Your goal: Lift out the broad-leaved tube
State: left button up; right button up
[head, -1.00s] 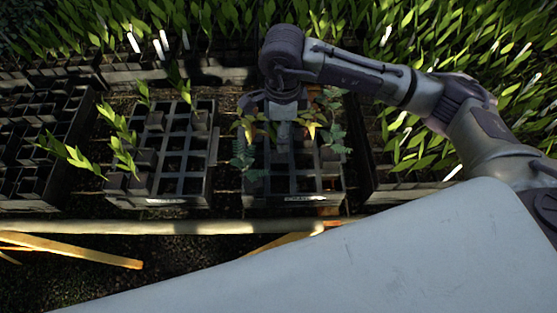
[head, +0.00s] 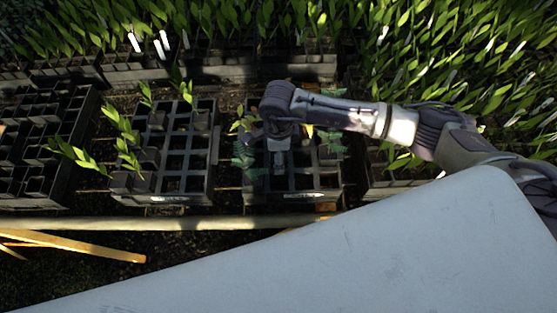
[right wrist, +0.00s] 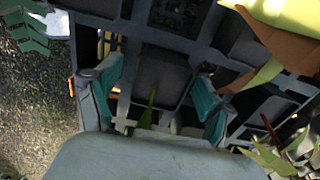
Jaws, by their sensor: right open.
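My right gripper (head: 279,168) is over the middle tray (head: 300,198). In the right wrist view its open fingers (right wrist: 155,100) with teal pads stand on either side of a dark square tube (right wrist: 162,78), with a gap. A narrow green leaf (right wrist: 150,105) shows in front of this tube; its root is hidden by my gripper. A broad yellow-green leaf (right wrist: 285,20) hangs at the upper right. A feathery leaf (right wrist: 25,30) is at the upper left. I cannot tell which tube bears the broad leaf. My left gripper is out of view.
Feathery blue-green plants (head: 244,157) stand at the middle tray's sides. A left tray (head: 168,198) holds several green-leaved tubes, and a dark tray (head: 35,200) stands farther left. Dense seedlings fill the back. A wooden rail (head: 150,224) runs along the front.

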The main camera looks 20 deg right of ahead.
jog(key=c, duration=1.3)
jog(key=shift+c, duration=0.4)
jog(key=shift+r, duration=0.2)
